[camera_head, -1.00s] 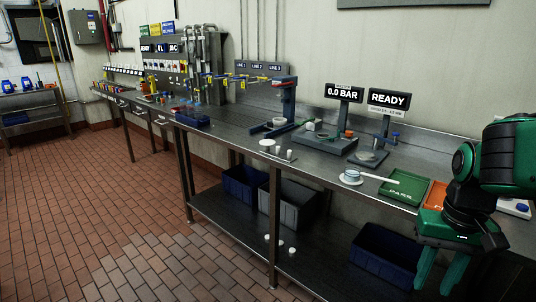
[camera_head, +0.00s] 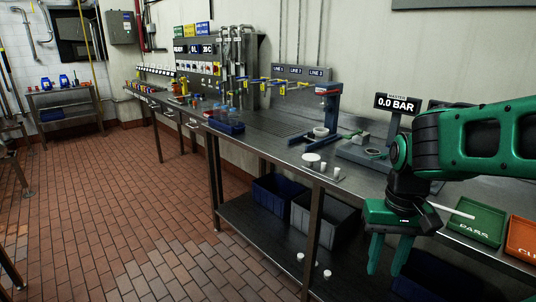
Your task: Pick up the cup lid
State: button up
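A small white round piece (camera_head: 311,158) lies on the steel bench near its front edge, with smaller white pieces (camera_head: 336,173) just right of it. I cannot tell for sure which of these white things is the cup lid. A white round dish (camera_head: 320,132) sits at the foot of a blue press stand (camera_head: 328,105). My gripper (camera_head: 389,252) hangs at the right, in front of the bench and right of the white pieces. Its two green fingers point down and are apart, with nothing seen between them. My arm hides part of the bench behind it.
A green PASS tray (camera_head: 478,226) and an orange tray (camera_head: 522,238) lie at the bench's right. A 0.0 BAR display (camera_head: 396,104) stands behind my arm. Blue (camera_head: 277,196) and grey bins (camera_head: 322,222) sit on the lower shelf. The brick floor (camera_head: 150,220) at left is clear.

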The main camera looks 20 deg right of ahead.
aim_at(309, 156)
jog(key=u, duration=0.15)
jog(key=i, duration=1.5)
jog(key=z, duration=0.25)
